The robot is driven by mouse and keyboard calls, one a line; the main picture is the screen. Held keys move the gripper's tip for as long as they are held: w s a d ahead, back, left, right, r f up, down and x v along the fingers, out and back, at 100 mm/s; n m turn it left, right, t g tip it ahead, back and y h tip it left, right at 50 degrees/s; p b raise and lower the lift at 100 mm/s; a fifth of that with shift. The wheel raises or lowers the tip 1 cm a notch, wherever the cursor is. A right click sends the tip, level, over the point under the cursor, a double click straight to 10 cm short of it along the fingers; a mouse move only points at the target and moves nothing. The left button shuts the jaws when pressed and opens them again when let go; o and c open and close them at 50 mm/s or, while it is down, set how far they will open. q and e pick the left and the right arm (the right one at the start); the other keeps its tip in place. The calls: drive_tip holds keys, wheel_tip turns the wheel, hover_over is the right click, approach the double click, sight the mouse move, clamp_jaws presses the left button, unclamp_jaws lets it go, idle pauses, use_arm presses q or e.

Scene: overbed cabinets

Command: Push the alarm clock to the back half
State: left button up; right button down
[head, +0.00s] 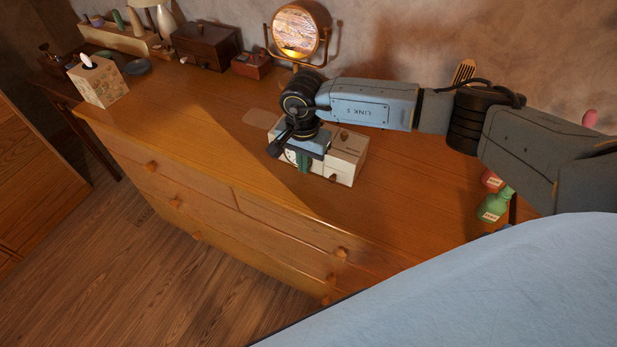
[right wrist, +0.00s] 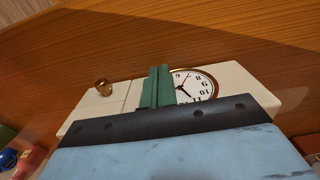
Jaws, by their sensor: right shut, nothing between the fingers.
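The alarm clock (head: 350,157) is a cream box with a round white dial and a small knob on its front. It stands upright on the wooden dresser top (head: 410,215), set back from the front edge. In the right wrist view the clock (right wrist: 238,80) shows its dial upside down. My right gripper (head: 304,163) is shut and empty, its green fingers pointing down at the clock's dial side. In the right wrist view the fingers (right wrist: 158,84) overlap the dial's edge; I cannot tell whether they touch. My wrist hides part of the clock's top. My left gripper is out of view.
A round lamp (head: 296,31), a red box (head: 251,65) and a dark wooden chest (head: 206,46) stand at the back. A tissue box (head: 98,82) is at the far left. A green bottle (head: 494,205) stands right. The dresser top left of the clock is mostly clear.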

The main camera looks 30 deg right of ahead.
drive_tip(key=shift+w+d+b, duration=0.65)
drive_tip(key=shift+d, duration=0.25)
drive_tip(key=shift+w+d+b, duration=0.6)
drive_tip(key=shift+w+d, duration=0.05)
drive_tip(key=shift+d, duration=0.2)
